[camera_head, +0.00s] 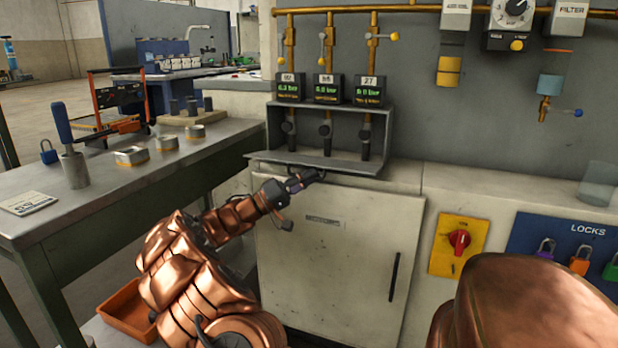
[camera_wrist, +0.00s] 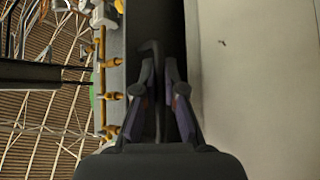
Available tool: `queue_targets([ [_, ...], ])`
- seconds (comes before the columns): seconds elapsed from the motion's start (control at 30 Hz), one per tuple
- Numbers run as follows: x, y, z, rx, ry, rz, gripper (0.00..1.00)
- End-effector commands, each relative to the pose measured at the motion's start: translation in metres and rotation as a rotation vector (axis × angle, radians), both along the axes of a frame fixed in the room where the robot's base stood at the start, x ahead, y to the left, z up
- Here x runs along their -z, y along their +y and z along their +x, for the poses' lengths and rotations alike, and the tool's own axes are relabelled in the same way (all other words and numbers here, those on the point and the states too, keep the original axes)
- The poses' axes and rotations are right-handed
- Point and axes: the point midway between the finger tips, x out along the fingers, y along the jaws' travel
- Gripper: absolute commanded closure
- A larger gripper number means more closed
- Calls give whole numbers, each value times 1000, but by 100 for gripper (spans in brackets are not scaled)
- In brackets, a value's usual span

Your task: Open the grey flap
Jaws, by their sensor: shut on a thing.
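The grey flap (camera_head: 325,162) is the wide panel along the bottom front of the grey valve housing (camera_head: 330,110). It juts forward, lying nearly flat, and the housing front above it is open, with three black valve handles showing inside. My gripper (camera_head: 312,177) is at the flap's front edge, reaching in from the lower left. In the wrist view my gripper (camera_wrist: 164,75) has its two fingers close together on a thin dark grey part of the flap (camera_wrist: 149,48). The exact contact is dark and partly hidden by the fingers.
A pale cabinet door (camera_head: 340,255) with a black handle is just below. A yellow plate with a red switch (camera_head: 459,241) and a lock board (camera_head: 565,245) are to the right. A workbench (camera_head: 120,190) stands left. Gauges (camera_head: 328,88) sit above the housing.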

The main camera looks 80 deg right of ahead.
Motion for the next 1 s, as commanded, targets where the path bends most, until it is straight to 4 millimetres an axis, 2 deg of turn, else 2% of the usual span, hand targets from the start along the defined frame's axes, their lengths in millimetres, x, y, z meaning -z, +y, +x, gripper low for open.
queue_targets([
  [0.13, 0, 1, -1, 4, 0, -1, 100],
  [0.17, 0, 1, -1, 4, 0, -1, 88],
  [0.27, 0, 1, -1, 4, 0, -1, 79],
  [0.67, 3, 3, 6, -1, 1, 0, 79],
  [1.0, 26, 27, 54, -3, 1, 0, 79],
])
